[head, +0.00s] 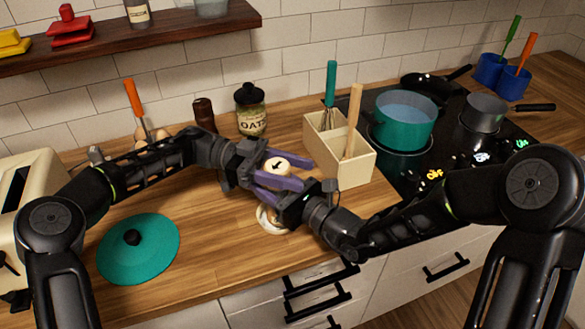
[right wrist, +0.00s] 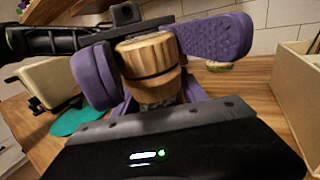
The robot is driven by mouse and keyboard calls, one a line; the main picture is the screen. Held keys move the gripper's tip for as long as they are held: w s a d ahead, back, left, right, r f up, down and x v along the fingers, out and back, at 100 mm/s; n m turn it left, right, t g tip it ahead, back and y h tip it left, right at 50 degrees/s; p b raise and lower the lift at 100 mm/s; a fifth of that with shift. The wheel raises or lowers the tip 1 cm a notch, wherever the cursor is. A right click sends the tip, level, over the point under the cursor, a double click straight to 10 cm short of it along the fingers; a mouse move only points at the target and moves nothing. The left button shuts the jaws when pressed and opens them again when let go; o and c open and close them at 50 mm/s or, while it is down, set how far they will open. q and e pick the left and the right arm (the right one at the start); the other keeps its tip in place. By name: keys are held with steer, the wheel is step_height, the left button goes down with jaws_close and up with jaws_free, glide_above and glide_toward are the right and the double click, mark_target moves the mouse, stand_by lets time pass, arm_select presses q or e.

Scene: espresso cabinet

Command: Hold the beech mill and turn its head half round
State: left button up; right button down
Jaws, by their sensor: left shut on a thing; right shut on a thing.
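The beech mill (head: 277,166) stands at the middle of the counter, with a dark arrow on its pale top pointing toward the lower left. My left gripper (head: 296,172) comes in from the left, shut on the mill's head with its purple fingers on either side. My right gripper (head: 268,194) comes in from the right, lower down, shut on the mill's body. The mill also shows in the right wrist view (right wrist: 149,62), where a dark groove runs round the wood and purple fingers flank it. Fingers hide most of the lower body.
A pale ring (head: 268,220) lies on the counter below the grippers. A cream utensil box (head: 355,168) stands close behind right, an oats jar (head: 250,112) and a dark brown mill (head: 204,115) behind. A teal lid (head: 140,255) lies front left; the hob with a teal pot (head: 403,125) is right.

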arm_select(q)
steer(key=shift+w+a+r, duration=0.1)
steer(key=shift+w+a, duration=0.25)
steer(key=shift+a, duration=0.2)
steer(key=o, duration=1.4)
steer(key=shift+c, duration=0.2)
step_height(320, 180, up, 10)
steer(key=shift+d, duration=0.1)
